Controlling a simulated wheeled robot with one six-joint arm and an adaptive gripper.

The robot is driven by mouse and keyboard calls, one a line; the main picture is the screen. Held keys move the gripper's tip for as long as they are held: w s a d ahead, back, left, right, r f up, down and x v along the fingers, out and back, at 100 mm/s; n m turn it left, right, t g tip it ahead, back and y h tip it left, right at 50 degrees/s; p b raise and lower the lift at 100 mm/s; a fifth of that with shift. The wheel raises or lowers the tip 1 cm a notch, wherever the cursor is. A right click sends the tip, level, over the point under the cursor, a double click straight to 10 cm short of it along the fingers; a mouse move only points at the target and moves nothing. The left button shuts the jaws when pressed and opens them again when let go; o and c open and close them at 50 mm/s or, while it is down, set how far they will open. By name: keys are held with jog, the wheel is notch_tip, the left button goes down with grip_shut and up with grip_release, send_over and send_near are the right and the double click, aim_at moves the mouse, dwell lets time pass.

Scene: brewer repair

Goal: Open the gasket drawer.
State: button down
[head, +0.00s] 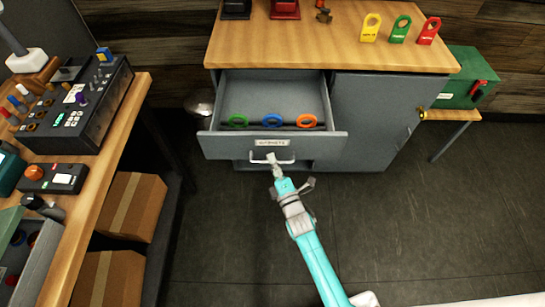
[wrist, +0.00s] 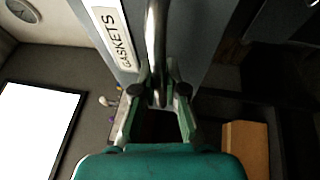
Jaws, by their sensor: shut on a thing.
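The gasket drawer (head: 222,146) is pulled out of the grey cabinet under the wooden counter. Its front carries a GASKETS label (wrist: 110,38), which faces my wrist camera. Inside lie a green gasket (head: 238,121), a blue gasket (head: 272,121) and an orange gasket (head: 307,121), side by side near the front. My gripper (head: 273,162) is at the drawer's pale bar handle (head: 286,161). In the wrist view my gripper (wrist: 158,98) has its fingers on both sides of the metal handle bar (wrist: 154,40), shut on it.
Yellow, green and red tags (head: 399,30) stand on the counter (head: 300,47). A green box (head: 466,78) sits on a side table at right. A workbench (head: 115,120) with control units, and cardboard boxes (head: 130,206) below, lines the left. The floor in front is clear.

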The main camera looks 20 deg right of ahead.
jog(key=shift+s, duration=0.15)
jog(key=c, duration=1.2)
grip_release()
jog(key=a+v, duration=0.1)
jog(key=v, duration=1)
jog(key=shift+s+d, duration=0.45)
jog(key=shift+f, duration=0.1)
